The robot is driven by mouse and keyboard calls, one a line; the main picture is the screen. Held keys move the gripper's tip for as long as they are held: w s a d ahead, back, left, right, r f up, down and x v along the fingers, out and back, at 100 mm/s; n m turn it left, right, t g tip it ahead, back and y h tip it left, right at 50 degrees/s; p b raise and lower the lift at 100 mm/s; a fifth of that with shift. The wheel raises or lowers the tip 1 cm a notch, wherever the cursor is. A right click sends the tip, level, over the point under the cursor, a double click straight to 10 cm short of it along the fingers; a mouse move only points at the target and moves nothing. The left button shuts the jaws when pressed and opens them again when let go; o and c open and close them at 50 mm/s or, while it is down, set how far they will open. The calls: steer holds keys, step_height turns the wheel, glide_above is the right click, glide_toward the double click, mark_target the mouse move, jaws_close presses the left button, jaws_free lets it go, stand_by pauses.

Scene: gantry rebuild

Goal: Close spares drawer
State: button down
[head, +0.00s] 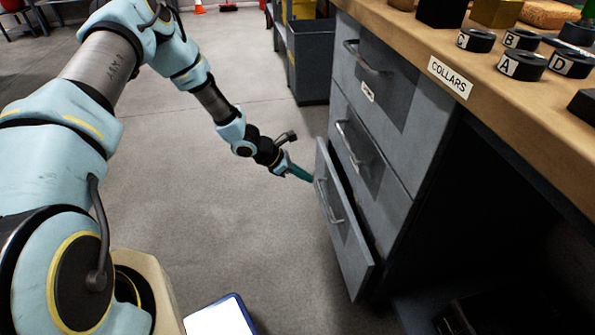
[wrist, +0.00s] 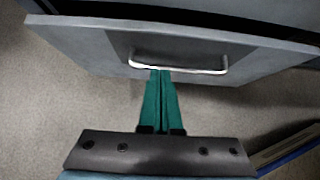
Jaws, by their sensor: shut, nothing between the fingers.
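The lowest drawer (head: 343,225) of the grey cabinet under the bench stands partly open, with a dark gap behind its front. Its front also shows across the top of the wrist view (wrist: 85,45), with a metal bar handle (wrist: 180,68). My gripper (head: 308,178) is at the drawer front, near the handle's far end in the head view. In the wrist view its green fingers (wrist: 161,75) are together and empty, tips at the handle's left part. I cannot tell whether they touch it. The drawer's inside is mostly hidden.
Two upper drawers (head: 375,75) (head: 365,150) are shut. The wooden bench top (head: 425,45) carries black lettered collars (head: 522,65) and a COLLARS label. A grey bin (head: 312,60) stands beyond the cabinet.

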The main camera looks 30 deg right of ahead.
mark_target(338, 178)
steer(key=d, duration=0.1)
steer(key=s+d+f, duration=0.1)
steer(key=d, duration=0.1)
steer(key=s+d+f, duration=0.1)
steer(key=shift+d+f, duration=0.1)
steer(key=shift+d, duration=0.25)
steer(key=shift+s+d, duration=0.15)
steer(key=shift+d, duration=0.4)
steer(key=d, duration=0.1)
steer(key=s+d+b, duration=0.1)
steer(key=d, duration=0.2)
steer(key=shift+s+d, duration=0.1)
steer(key=shift+s, duration=0.25)
steer(key=shift+s+d, duration=0.1)
steer(key=shift+d, duration=0.2)
